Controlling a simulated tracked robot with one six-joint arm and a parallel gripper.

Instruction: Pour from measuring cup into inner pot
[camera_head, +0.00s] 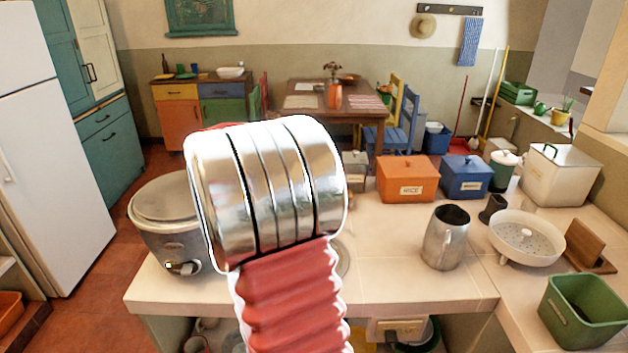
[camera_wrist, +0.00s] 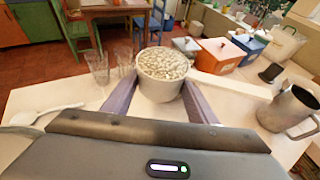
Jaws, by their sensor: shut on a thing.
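In the wrist view my gripper (camera_wrist: 161,88) is shut on the measuring cup (camera_wrist: 160,88), one finger on each side. The cup is pale, with a long handle to the right, and looks upright. It is full of pale grains. In the head view my arm hides the gripper and the cup. I cannot make out the inner pot for certain. A curved rim (camera_head: 344,258) shows just right of my arm, mostly hidden. A grey curved edge (camera_wrist: 18,131) also shows at the left of the wrist view.
A grey cooker (camera_head: 165,228) with its lid down stands left on the counter. A metal pitcher (camera_head: 446,240), a white colander (camera_head: 526,240) and a green bin (camera_head: 583,312) stand right. Orange (camera_head: 408,181) and blue (camera_head: 465,178) boxes stand behind. Glasses (camera_wrist: 98,68) and a white spoon (camera_wrist: 48,113) are left of the cup.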

